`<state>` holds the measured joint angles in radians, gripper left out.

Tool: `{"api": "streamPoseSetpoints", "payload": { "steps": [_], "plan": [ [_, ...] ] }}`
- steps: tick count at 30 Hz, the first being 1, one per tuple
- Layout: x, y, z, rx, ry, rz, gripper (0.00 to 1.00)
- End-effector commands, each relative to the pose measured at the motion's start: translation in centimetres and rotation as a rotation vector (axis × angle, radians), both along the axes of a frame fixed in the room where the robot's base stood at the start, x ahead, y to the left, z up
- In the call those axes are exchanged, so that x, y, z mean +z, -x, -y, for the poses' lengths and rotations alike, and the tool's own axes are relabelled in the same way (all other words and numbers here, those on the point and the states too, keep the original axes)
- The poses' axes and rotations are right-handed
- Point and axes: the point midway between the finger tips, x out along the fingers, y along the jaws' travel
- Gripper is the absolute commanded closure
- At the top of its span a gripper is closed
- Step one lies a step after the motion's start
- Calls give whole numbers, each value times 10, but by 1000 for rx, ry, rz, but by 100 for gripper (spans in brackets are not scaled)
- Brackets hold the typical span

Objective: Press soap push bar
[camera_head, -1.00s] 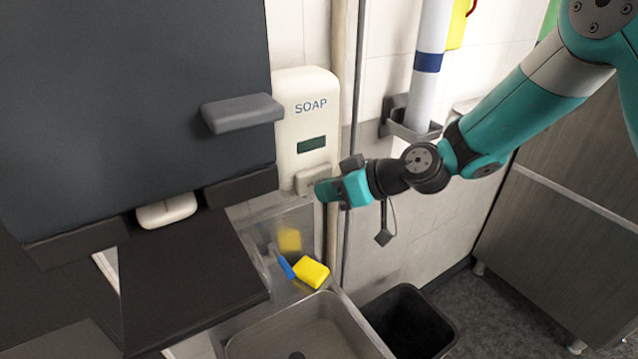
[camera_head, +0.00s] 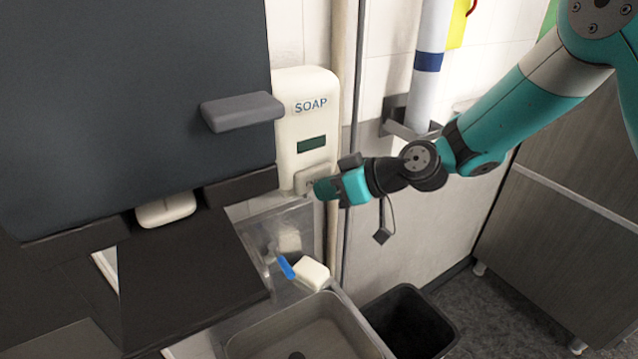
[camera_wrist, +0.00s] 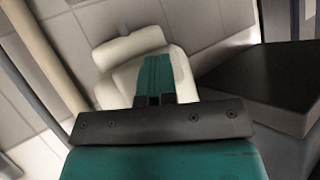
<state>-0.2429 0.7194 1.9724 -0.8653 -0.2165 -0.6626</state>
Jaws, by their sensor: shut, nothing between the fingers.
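A cream soap dispenser (camera_head: 306,122) marked SOAP is fixed to the tiled wall, with a dark green window. Its push bar (camera_head: 309,177) is the grey-white block at its lower front, partly hidden by my gripper. My gripper (camera_head: 317,188) is shut and empty, its teal fingertips at the right side of the push bar and seemingly touching it. In the wrist view the shut fingers (camera_wrist: 155,78) lie in front of a cream body (camera_wrist: 133,46), which appears to be the dispenser.
Below the dispenser, a white sponge-like block (camera_head: 312,273) lies beside a blue piece (camera_head: 286,267) on a clear ledge by a metal sink (camera_head: 335,315). A black bin (camera_head: 412,325) stands right of it. A dark cabinet with a grey handle (camera_head: 242,111) is at left.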

Motion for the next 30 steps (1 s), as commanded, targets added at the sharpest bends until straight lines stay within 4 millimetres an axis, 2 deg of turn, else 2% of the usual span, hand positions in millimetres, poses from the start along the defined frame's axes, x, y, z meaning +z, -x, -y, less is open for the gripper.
{"api": "streamPoseSetpoints", "payload": {
  "steps": [12,24,30],
  "plan": [
    [0,18,12,-1,-1,2,100],
    [0,20,14,-1,-1,1,100],
    [-2,35,24,-2,0,1,100]
  ]
}}
